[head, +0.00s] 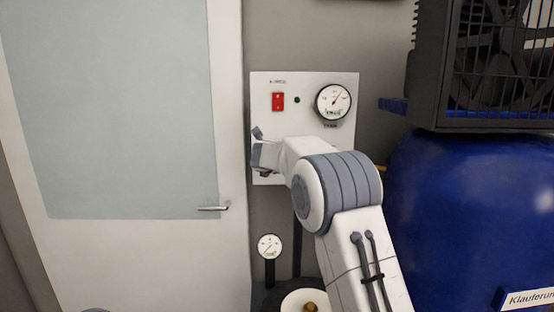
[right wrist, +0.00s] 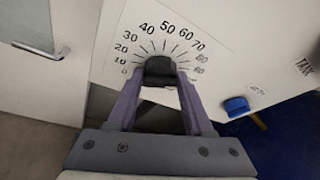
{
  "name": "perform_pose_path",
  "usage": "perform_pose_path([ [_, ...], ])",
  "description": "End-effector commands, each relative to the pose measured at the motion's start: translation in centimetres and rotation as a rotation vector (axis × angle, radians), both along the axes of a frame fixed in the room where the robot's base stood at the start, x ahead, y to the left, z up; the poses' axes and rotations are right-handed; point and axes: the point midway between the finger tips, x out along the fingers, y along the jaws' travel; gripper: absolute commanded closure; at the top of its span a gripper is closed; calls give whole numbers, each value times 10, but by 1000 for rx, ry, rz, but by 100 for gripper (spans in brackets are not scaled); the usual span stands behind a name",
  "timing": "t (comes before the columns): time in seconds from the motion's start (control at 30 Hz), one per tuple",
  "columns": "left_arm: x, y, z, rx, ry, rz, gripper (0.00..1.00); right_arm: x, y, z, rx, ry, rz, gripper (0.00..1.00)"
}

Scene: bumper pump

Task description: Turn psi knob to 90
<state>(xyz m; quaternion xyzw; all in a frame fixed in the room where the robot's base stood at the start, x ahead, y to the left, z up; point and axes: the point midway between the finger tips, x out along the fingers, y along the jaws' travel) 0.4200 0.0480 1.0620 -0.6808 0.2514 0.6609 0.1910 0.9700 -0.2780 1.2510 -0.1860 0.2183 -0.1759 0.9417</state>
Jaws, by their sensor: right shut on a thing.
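The psi knob (right wrist: 160,69) is black and sits on the white control panel (right wrist: 108,50), amid a printed scale that starts at 0 on the left and rises over 50 at the top to the high numbers on the right. My right gripper (right wrist: 159,77) is shut on the knob, one finger on each side. I cannot make out the knob's pointer. In the head view my right gripper (head: 260,154) is at the lower left of the panel (head: 305,80), and the knob is hidden there. My left gripper is not in view.
The panel carries a red switch (head: 278,101) and a round gauge (head: 333,102). A blue lever or knob (right wrist: 236,107) is right of the scale. A door (head: 120,240) stands left, a blue tank (head: 450,220) right. A smaller gauge (head: 270,246) is below.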

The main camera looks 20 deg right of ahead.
Motion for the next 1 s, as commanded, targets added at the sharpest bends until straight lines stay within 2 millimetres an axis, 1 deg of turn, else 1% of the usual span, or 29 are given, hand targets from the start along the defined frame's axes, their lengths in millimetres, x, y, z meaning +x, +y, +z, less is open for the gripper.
perform_pose_path([
  [0.23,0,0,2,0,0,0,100,0,-1,0,45,-12,0,100],
  [0.63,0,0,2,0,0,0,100,0,-1,-1,48,-12,-1,100],
  [0.67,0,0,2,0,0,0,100,0,-1,-1,48,-12,-1,41],
  [0.7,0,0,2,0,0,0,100,0,-1,-1,47,-12,-1,26],
  [0.73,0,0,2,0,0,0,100,0,-1,-1,47,-12,0,19],
  [1.0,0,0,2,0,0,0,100,0,0,0,47,-12,0,19],
])
